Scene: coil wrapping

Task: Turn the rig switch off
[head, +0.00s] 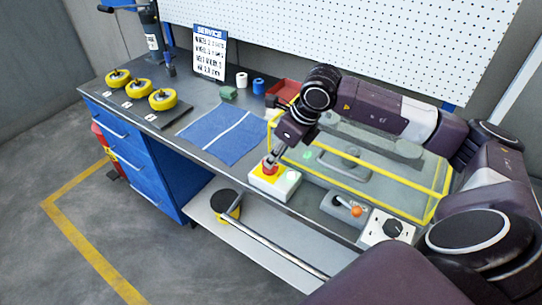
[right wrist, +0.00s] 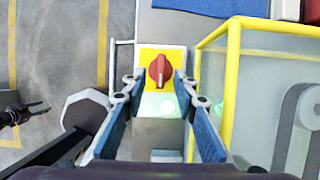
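The rig switch is a red rotary knob (head: 269,166) on a yellow plate on a white box (head: 266,186) at the bench's front edge. In the right wrist view the knob (right wrist: 160,70) has its grip pointing up and down the picture.
A yellow-framed clear guard (head: 392,200) stands right of the switch. An orange-knobbed lever (head: 356,211) and a dial box (head: 388,228) sit along the front edge. A blue mat (head: 222,132) and several yellow coils (head: 163,99) lie to the left.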

